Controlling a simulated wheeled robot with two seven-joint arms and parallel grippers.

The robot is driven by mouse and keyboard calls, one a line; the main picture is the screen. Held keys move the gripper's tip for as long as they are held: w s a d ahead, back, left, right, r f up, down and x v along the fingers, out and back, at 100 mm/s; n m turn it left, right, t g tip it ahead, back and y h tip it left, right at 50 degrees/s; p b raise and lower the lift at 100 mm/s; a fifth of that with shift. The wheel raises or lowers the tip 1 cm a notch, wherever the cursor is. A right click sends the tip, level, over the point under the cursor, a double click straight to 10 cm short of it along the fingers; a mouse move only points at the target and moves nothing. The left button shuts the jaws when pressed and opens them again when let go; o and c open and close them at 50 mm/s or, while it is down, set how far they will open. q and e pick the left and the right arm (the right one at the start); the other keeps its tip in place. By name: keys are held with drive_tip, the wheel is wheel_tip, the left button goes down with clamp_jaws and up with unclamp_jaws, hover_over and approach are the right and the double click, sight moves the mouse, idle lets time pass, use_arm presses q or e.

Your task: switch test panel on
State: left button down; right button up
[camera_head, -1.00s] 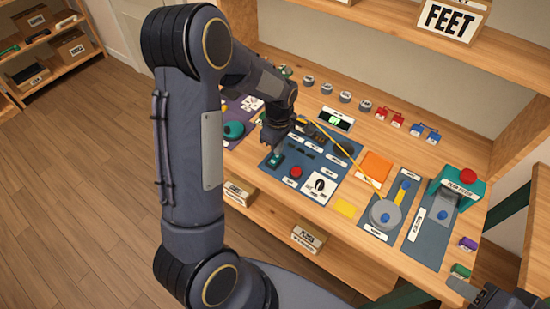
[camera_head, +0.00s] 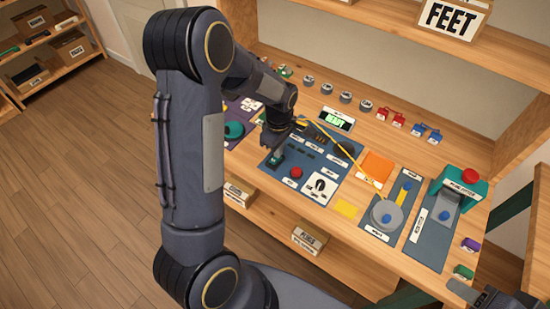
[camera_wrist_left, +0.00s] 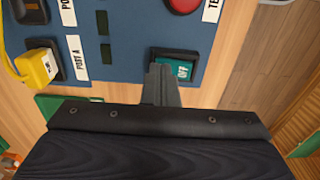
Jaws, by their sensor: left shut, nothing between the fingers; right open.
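The blue test panel (camera_head: 325,168) lies on the wooden bench, with a red button (camera_head: 296,173), a white dial (camera_head: 321,186) and a row of ports. A teal rocker switch (camera_head: 275,160) is at its left front corner. In the left wrist view the switch (camera_wrist_left: 178,70) sits in a black frame, with small lettering I cannot read surely. My left gripper (camera_head: 272,148) is shut and empty, its fingertips (camera_wrist_left: 162,72) over the switch's edge, apparently touching it. The fingers hide part of the switch. My right gripper (camera_head: 475,293) is open at the bottom right, partly out of frame.
A small display (camera_head: 336,119) behind the panel is lit green. A yellow cable (camera_head: 335,143) crosses the panel's right part. An orange pad (camera_head: 377,166), a grey round dial (camera_head: 386,214) and a teal box (camera_head: 460,182) stand to the right. My left arm blocks much of the left side.

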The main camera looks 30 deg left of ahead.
use_arm(q)
wheel_tip(320, 180, up, 7)
drive_tip(key=p, duration=0.5)
drive_tip(key=shift+r, duration=0.1)
idle(0.6)
wheel_tip(320, 180, up, 6)
drive_tip(key=m+t+h, duration=0.1)
drive_tip(key=m, duration=0.2)
hover_over(274, 164)
drive_tip(key=s+d+r+m+t+h, duration=0.1)
drive_tip(key=s+d+r+m, duration=0.1)
drive_tip(key=s, duration=0.4)
drive_tip(key=s+d+r+m+t+h, duration=0.1)
drive_tip(key=s+d+r+m+t, duration=0.1)
drive_tip(key=s+r+m, duration=0.2)
drive_tip(key=s+d+r+m+t, duration=0.1)
drive_tip(key=s+d+r+m, duration=0.1)
drive_tip(key=s+m, duration=0.4)
drive_tip(key=s+r, duration=0.1)
drive_tip(key=s, duration=0.1)
drive_tip(key=shift+s+d+r+t+h, duration=0.2)
drive_tip(key=shift+s+d+t+h, duration=0.1)
drive_tip(key=shift+d+h, duration=0.1)
